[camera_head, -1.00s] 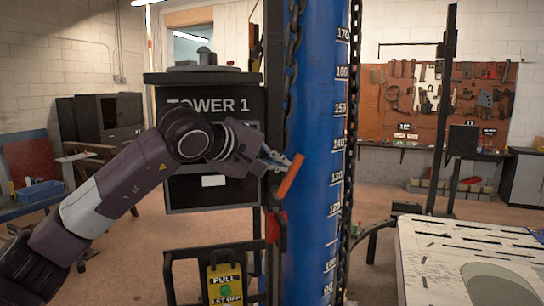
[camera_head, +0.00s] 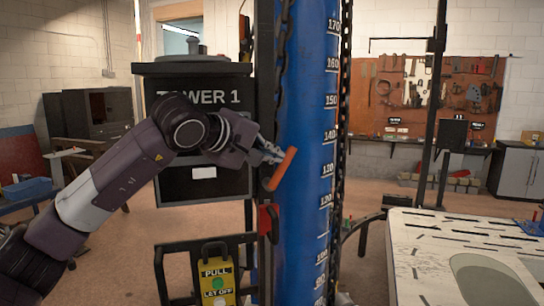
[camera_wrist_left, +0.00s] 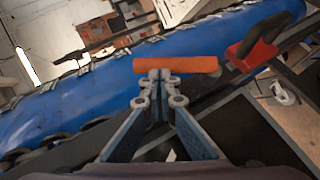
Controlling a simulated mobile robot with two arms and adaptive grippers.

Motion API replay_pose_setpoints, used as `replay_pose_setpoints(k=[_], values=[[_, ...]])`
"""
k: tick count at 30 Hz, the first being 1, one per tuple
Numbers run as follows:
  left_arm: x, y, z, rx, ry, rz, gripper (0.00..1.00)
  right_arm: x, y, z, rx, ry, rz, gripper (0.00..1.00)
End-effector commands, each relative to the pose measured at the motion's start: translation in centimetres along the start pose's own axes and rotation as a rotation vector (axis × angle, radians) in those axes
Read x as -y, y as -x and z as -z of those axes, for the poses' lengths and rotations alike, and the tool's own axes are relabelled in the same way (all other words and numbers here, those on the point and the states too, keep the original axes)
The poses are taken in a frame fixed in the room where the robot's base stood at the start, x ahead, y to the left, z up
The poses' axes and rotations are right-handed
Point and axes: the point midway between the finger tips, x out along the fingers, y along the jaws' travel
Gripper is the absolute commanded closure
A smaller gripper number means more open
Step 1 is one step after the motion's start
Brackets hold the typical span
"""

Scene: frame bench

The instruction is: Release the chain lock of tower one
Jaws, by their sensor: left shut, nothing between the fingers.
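Tower one is a tall blue column (camera_head: 307,120) with a white number scale, beside a dark box (camera_head: 170,105) marked TOWER 1. A dark chain (camera_head: 283,45) hangs along its left side and another chain (camera_head: 344,110) along its right. A tilted orange bar (camera_head: 284,168) sits at the column's left edge; it also shows in the left wrist view (camera_wrist_left: 190,65). My left gripper (camera_head: 276,156) is shut and empty, its tips right at the orange bar; I cannot tell if they touch. The tips also show in the left wrist view (camera_wrist_left: 159,75). My right gripper is out of view.
A red part (camera_head: 266,220) is on the post below the orange bar. A yellow PULL / LET OFF sign (camera_head: 217,275) hangs lower on the frame. A slotted white bench (camera_head: 440,240) stands at right. Floor is open behind.

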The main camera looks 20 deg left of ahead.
Motion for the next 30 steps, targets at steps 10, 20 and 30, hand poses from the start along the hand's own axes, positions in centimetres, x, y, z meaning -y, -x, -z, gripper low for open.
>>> replay_pose_setpoints(k=[10, 20, 30], values=[[-0.4, -1.0, -0.8, 0.003, -0.001, -0.003, 1.0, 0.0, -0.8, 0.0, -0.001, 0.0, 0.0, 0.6], [-0.7, -2.2, -1.6, 0.002, 0.0, -0.002, 1.0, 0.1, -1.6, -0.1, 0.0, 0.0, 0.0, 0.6], [-0.8, -2.6, -1.8, 0.001, -0.001, -0.002, 1.0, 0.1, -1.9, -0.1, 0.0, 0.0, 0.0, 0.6]])
